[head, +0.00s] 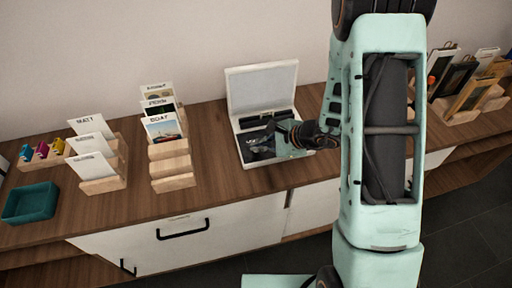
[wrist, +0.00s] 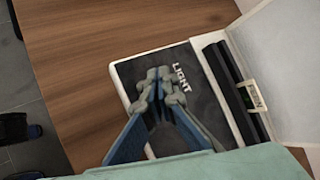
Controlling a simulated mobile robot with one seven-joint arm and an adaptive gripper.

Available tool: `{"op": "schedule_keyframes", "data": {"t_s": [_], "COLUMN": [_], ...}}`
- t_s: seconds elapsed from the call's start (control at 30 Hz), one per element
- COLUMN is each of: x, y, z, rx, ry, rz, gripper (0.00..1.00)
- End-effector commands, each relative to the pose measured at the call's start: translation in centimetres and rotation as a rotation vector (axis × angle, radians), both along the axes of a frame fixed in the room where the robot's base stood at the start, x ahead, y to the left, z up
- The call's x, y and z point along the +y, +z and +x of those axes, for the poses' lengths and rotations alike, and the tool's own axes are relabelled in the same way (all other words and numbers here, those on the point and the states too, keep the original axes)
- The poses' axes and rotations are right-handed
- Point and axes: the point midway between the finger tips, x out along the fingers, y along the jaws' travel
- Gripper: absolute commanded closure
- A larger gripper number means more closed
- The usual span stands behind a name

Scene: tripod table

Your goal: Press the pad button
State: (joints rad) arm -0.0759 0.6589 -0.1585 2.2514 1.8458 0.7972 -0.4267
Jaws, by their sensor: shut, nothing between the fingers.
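An open white box (head: 235,124) stands on the wooden counter, its lid (head: 262,88) raised at the back. In the wrist view, a dark pad (wrist: 205,100) with the word "LIGHT" lies in the box (wrist: 122,72). My gripper (head: 258,147) is over the front part of the box. In the wrist view, my gripper (wrist: 158,76) is shut and empty, its fingertips over the pad next to the lettering. The fingers hide part of the pad, and I cannot tell whether they touch it. No separate button shows apart from the pad.
Dark bars (wrist: 238,92) lie behind the pad. Wooden card racks (head: 172,168) and a teal tray (head: 30,203) stand to the left. Framed pictures (head: 470,97) stand in racks at the right. Bare counter (head: 215,150) lies left of the box.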

Motion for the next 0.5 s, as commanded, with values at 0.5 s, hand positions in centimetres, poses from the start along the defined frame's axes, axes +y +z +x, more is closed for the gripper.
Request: {"op": "schedule_keyframes", "data": {"t_s": [0.5], "x": [0.0], "y": [1.4], "z": [0.0], "rx": [-0.001], "ry": [0.0], "rz": [0.0], "gripper": [1.0]}}
